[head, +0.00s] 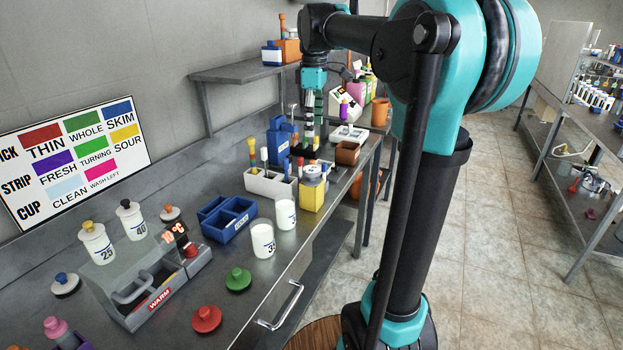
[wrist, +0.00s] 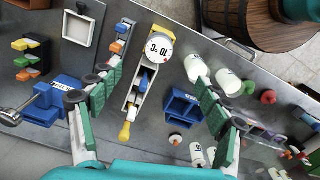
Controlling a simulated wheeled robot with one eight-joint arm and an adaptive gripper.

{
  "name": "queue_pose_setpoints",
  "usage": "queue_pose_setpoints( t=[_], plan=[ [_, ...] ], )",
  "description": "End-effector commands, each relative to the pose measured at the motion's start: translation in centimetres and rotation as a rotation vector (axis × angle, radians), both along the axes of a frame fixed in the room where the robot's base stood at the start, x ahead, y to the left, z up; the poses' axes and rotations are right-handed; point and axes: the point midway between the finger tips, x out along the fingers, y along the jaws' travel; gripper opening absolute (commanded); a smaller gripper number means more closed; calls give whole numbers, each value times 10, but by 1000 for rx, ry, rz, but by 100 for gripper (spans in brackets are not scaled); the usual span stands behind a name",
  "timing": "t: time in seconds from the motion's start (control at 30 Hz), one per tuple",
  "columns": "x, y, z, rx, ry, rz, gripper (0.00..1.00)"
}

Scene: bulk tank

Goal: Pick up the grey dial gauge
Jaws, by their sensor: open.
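In the head view what looks like the same gauge (head: 313,173) sits on a yellow block (head: 312,196) at the bench's front edge, beside a white rack. My gripper (head: 308,135) hangs over the bench beyond it, fingers down. In the wrist view my gripper (wrist: 163,60) is open, with green-padded fingers spread wide and nothing held. I cannot tell its height above the gauge.
A white rack (head: 270,184) with coloured tools stands left of the yellow block. A blue divided bin (head: 228,218) and white cups (head: 263,240) stand nearer. A brown pot (head: 347,153) is close on the right. A shelf (head: 243,71) overhangs the back.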

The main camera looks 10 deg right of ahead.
Motion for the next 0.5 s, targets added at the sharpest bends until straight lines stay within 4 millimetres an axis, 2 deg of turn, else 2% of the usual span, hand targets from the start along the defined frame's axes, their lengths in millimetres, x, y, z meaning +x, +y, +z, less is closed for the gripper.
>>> queue_pose_setpoints(
  t=[0.3, 0.5],
  plan=[
    [0, 0, -65, 0, -1, -3, 76],
    [0, 0, -97, 0, -1, -3, 76]
  ],
)
